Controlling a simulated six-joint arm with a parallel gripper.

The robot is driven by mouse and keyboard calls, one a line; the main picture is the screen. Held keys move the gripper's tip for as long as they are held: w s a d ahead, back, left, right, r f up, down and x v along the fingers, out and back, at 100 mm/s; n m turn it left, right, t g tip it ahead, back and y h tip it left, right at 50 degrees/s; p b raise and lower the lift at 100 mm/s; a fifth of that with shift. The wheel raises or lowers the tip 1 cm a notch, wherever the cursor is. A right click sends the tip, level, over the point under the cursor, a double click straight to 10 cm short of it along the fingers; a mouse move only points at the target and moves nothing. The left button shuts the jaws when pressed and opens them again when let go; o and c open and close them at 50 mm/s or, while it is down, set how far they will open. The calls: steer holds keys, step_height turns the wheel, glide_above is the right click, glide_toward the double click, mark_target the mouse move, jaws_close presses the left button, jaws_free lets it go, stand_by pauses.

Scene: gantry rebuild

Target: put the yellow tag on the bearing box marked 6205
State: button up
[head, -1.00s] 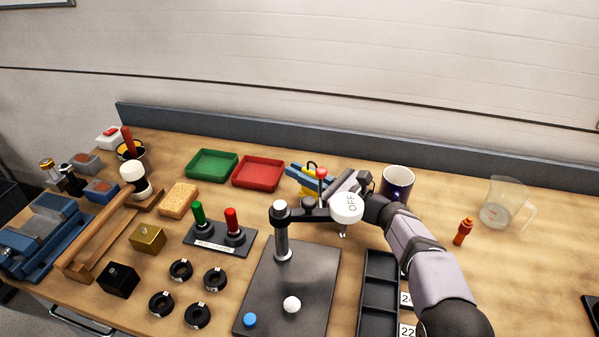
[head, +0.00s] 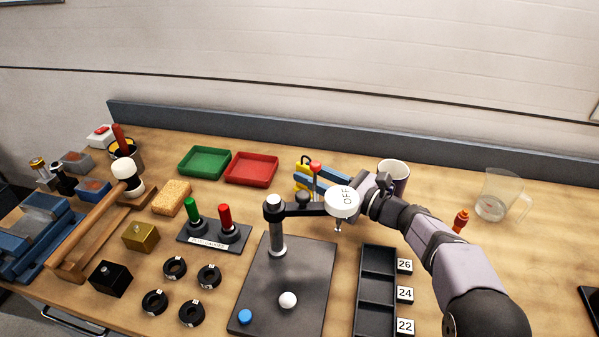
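A cluster of blue and yellow pieces (head: 319,187) stands at the back, partly hidden by a red-topped lever and the white OFF disc. A yellow piece (head: 301,180) with a dark loop above it shows at its left side. I cannot tell whether it is the tag or part of a box, and no 6205 marking is readable. My gripper (head: 372,194) is right of this cluster, behind the OFF disc and in front of the mug. Its fingertips are mostly hidden, so its opening and any held thing cannot be made out.
The white OFF disc (head: 342,202) sits on a stand's arm close to my gripper. A red tray (head: 251,169) and a green tray (head: 204,162) lie left. A compartment tray (head: 377,291) lies in front.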

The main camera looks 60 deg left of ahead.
step_height(320, 180, up, 7)
steer(key=shift+s+a+b, duration=0.1)
steer(key=shift+b, duration=0.25)
stand_by(0.3)
